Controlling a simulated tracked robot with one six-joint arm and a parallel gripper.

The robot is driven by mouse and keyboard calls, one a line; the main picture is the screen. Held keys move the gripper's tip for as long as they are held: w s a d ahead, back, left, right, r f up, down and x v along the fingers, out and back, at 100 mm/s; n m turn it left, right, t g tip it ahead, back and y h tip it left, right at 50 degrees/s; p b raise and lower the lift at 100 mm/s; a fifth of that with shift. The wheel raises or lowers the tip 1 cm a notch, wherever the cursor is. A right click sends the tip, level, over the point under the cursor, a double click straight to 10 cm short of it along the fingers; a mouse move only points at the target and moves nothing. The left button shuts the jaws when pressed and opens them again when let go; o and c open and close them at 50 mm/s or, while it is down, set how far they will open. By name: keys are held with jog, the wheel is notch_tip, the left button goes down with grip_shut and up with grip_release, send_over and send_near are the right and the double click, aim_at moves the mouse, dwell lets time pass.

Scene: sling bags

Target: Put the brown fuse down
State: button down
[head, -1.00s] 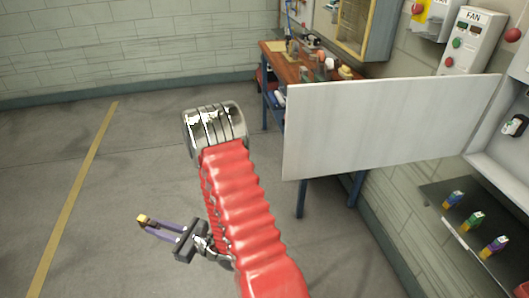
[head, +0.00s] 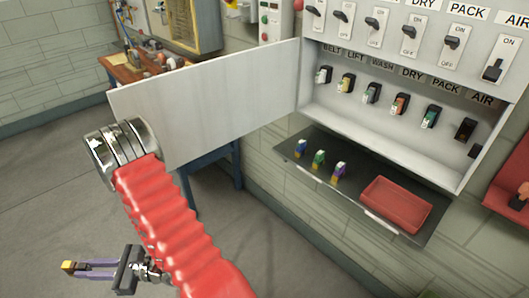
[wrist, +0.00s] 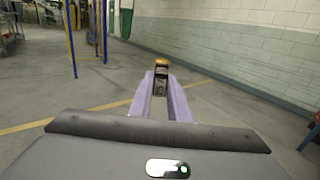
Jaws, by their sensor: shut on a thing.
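My gripper (head: 80,268) is at the lower left of the head view, low over open floor and well away from the shelf. Its purple fingers are shut on the brown fuse (head: 67,266), a small block with a brown-gold end. In the wrist view the fuse (wrist: 161,64) sticks out beyond the fingertips (wrist: 161,95), its dark body between them and its brown end outward.
A dark shelf (head: 347,190) under the fuse cabinet holds blue (head: 300,148), green (head: 319,158) and purple (head: 340,171) fuses and a red tray (head: 396,204). The cabinet's open white door (head: 215,100) stands between my arm and the blue workbench (head: 215,165).

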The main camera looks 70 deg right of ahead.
jog(key=shift+a, duration=0.35)
